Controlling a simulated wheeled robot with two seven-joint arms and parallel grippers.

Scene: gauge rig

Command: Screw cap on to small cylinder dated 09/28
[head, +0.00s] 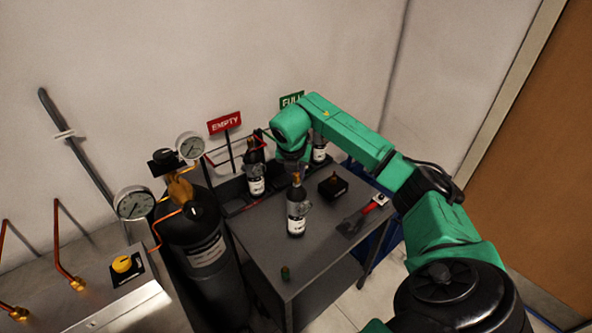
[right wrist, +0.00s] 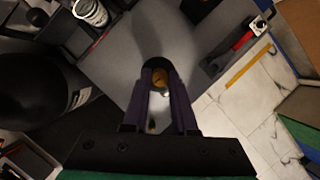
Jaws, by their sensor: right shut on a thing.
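A small black cylinder (head: 297,222) with a white label and brass top is upright over the middle of the grey table; its date is too small to read. My right gripper (head: 297,165) comes down from above and is shut on its top. In the right wrist view the closed fingers (right wrist: 160,88) sit around the brass top, with the cylinder's dark shoulder (right wrist: 158,63) behind. I cannot tell whether its base touches the table. My left gripper is not in view.
More labelled cylinders stand in the rack by the EMPTY sign (head: 224,122) and FULL sign (head: 291,100). A black box (head: 333,187) and a red-handled tool (head: 375,203) lie at the right. A large black tank (head: 205,240) stands left. The table's front is mostly clear.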

